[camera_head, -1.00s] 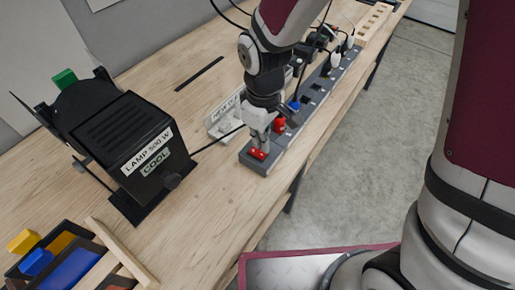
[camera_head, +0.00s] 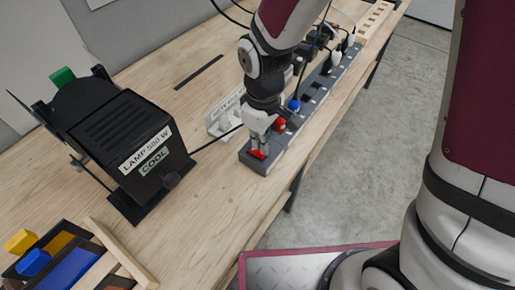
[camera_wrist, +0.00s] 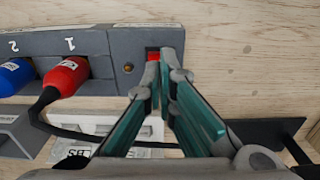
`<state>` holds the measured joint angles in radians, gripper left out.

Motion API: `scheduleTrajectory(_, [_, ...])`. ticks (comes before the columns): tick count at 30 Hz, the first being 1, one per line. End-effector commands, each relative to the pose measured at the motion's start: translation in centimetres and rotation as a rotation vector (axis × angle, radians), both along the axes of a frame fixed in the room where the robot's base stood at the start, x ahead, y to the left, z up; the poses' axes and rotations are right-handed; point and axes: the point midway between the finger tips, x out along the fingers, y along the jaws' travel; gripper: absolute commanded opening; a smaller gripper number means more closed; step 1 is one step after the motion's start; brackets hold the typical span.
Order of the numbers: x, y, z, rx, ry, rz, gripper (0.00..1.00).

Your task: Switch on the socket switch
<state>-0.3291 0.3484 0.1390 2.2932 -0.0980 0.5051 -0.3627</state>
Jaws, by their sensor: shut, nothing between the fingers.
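The grey power strip (camera_head: 325,92) runs along the bench's edge. Its red rocker switch (camera_head: 259,154) is at the near end; in the wrist view the red switch (camera_wrist: 153,55) shows just beside my fingertips and is partly covered. My gripper (camera_head: 258,147) points down with its fingers shut and empty, its tips at the switch; it also shows in the wrist view (camera_wrist: 161,78). I cannot tell whether the tips press on the switch. A red plug (camera_wrist: 66,77) sits in socket 1, and a blue plug (camera_wrist: 16,76) in socket 2.
A black lamp box (camera_head: 135,150) labelled "LAMP 500 W" and "COOL" stands left of the strip, its cable running to it. A white label stand (camera_head: 224,114) is behind the strip. A tray with coloured blocks (camera_head: 62,262) lies at the lower left.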

Motion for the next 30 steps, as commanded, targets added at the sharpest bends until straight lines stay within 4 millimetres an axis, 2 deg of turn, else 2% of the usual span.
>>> scheduleTrajectory(30, [0.03,0.00,-0.52,0.000,0.000,0.000,0.00])
